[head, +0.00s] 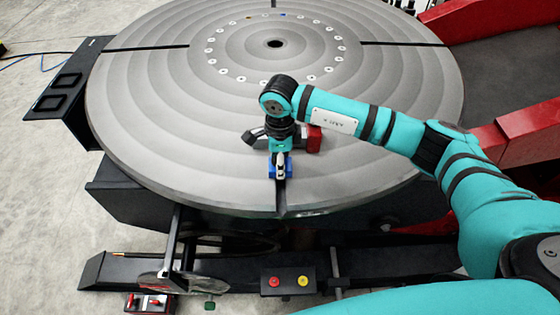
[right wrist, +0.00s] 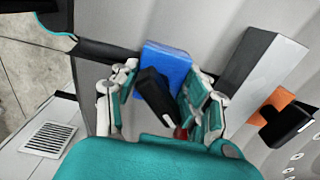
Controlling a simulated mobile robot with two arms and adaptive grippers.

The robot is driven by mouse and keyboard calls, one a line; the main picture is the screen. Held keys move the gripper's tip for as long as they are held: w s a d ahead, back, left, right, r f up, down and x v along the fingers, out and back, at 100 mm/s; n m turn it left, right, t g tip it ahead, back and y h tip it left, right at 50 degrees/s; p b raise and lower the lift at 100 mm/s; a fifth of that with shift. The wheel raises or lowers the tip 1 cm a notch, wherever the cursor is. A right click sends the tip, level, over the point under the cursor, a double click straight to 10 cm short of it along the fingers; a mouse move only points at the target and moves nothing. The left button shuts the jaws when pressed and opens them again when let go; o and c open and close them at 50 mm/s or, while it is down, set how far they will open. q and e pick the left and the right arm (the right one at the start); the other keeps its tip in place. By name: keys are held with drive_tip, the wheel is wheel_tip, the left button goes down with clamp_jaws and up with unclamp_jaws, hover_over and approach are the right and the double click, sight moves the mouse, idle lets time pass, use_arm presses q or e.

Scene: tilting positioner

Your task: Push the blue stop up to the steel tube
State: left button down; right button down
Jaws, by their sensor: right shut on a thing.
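The blue stop (head: 288,172) sits on the grey round table near its front edge, at the radial slot. In the right wrist view the blue stop (right wrist: 166,62) shows a black upright part (right wrist: 155,95) between my fingers. My right gripper (right wrist: 160,92) is shut on that black part. In the head view my right gripper (head: 280,160) comes down over the stop from above. The steel tube (right wrist: 262,65), grey and square-edged, lies beyond the stop, with a visible gap between them. In the head view my wrist hides much of the tube. My left gripper is not in view.
The round grey table (head: 150,110) has dark radial slots and a ring of pale dots around its centre hole. An orange and black piece (right wrist: 272,103) is by the tube. A button box (head: 288,281) stands below the front edge. The table's left side is clear.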

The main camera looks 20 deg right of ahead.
drive_tip(key=shift+s+f, duration=0.25)
drive_tip(key=shift+s, duration=0.05)
drive_tip(key=c, duration=1)
unclamp_jaws()
drive_tip(key=shift+c, duration=0.2)
drive_tip(key=o, duration=0.9)
drive_tip(key=shift+w+r, duration=0.15)
drive_tip(key=shift+r, duration=0.05)
drive_tip(key=shift+o, duration=0.2)
drive_tip(key=shift+r, duration=0.1)
drive_tip(key=shift+r+p, duration=1.65)
drive_tip(key=shift+r, duration=1.8)
